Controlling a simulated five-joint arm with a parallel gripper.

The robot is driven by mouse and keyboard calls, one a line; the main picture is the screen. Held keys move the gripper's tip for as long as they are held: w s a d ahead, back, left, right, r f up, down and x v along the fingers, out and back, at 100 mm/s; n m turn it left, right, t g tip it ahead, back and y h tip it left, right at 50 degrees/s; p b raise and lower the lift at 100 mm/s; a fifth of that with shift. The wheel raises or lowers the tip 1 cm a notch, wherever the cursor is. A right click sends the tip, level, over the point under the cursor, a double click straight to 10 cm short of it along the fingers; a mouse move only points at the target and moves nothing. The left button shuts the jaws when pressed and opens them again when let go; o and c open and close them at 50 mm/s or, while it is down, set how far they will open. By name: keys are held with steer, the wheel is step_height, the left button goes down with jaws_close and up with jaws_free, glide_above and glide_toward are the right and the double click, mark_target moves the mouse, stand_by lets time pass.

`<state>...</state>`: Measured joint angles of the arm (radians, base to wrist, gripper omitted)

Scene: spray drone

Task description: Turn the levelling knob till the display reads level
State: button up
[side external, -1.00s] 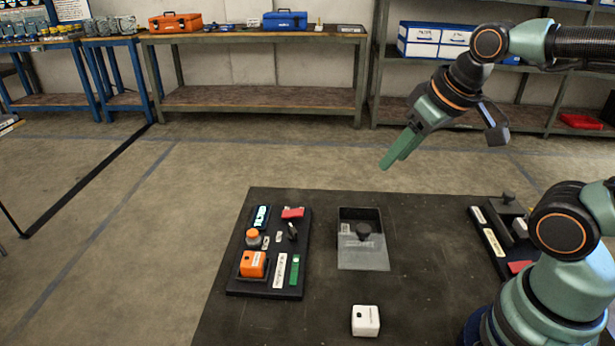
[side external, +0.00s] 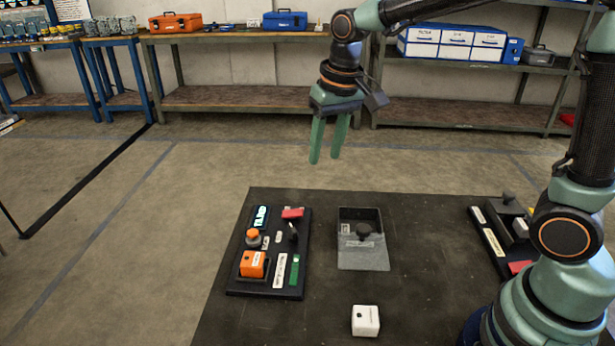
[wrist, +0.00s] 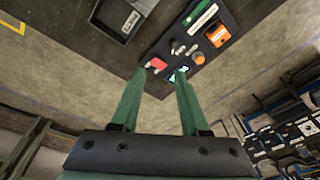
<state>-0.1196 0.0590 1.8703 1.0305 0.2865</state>
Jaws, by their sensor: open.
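A dark panel board (side external: 232,284) lies at the left of the black table. Its small display (side external: 261,217) is lit at the back left corner; its text looks like "TILTED" but is small. A round orange-topped knob (side external: 253,237) on a grey base stands just in front of the display. The display (wrist: 178,75) and knob (wrist: 198,58) also show in the wrist view. My gripper (side external: 326,160) is open and empty, pointing down, above and behind the board. In the wrist view its fingers (wrist: 159,77) are apart, with the right fingertip near the display's edge.
The board also carries an orange block (side external: 253,264), a black lever (side external: 293,231), a red piece (side external: 292,212) and a green strip (side external: 295,270). A grey tray (side external: 361,258) with a black knob, a white box (side external: 365,320) and another dark board (side external: 489,235) share the table.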

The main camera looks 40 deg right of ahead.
steer(key=m+g, duration=0.1)
steer(key=g, duration=0.1)
glide_toward(293, 227)
step_height(293, 227, down, 9)
steer(key=shift+a+f, duration=0.1)
steer(key=shift+a, duration=0.05)
stand_by(0.3)
jaws_close()
